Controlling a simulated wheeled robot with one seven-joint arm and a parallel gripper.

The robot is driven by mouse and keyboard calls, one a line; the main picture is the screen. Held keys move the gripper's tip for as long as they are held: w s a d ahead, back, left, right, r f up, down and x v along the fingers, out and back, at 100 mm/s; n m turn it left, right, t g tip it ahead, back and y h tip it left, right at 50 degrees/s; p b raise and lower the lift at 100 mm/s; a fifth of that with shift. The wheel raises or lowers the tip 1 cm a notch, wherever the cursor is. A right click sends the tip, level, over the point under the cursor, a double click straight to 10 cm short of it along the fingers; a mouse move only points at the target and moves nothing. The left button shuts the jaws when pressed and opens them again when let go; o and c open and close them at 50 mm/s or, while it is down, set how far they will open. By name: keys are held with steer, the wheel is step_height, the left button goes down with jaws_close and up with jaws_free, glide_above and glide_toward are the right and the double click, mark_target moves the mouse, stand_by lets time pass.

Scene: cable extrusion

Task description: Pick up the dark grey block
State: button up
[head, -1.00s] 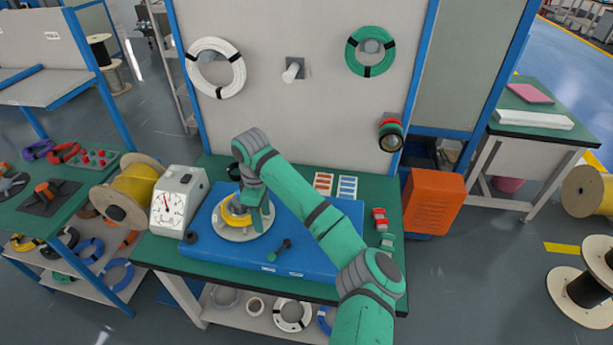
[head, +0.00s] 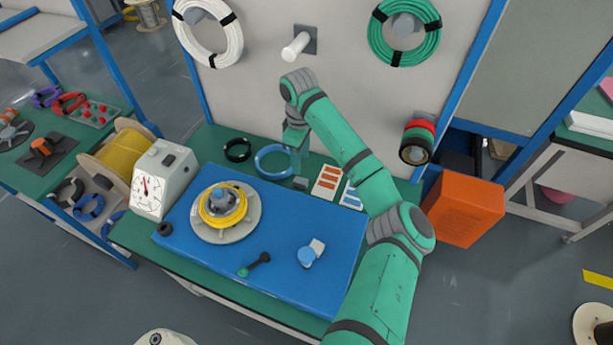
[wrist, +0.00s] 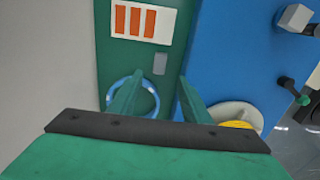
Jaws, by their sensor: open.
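The dark grey block (head: 300,183) is small and lies on the green tabletop behind the blue mat, just left of the card with orange bars. In the wrist view the block (wrist: 160,63) shows beyond my fingertips, roughly centred between them. My gripper (wrist: 160,78) is open, with nothing between its fingers. In the head view my gripper (head: 299,158) points down above the back of the table, over the area of the blue ring and block. I cannot tell its exact height above the block.
A blue cable ring (head: 274,162) lies left of the block, with a black ring (head: 238,150) farther left. The card with orange bars (head: 327,182) is close on the right. The blue mat (head: 290,218) holds a yellow cable spool (head: 223,206). The panel wall (head: 270,105) rises behind.

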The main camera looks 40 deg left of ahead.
mark_target(301, 180)
step_height(301, 180, down, 4)
steer(key=shift+s+r, duration=0.1)
steer(key=shift+s, duration=0.05)
steer(key=shift+d+f, duration=0.2)
steer(key=shift+f, duration=0.25)
steer(key=shift+a+f, duration=0.15)
steer(key=shift+f, duration=1.1)
steer(key=shift+a+f, duration=0.15)
steer(key=shift+f, duration=1.1)
jaws_close()
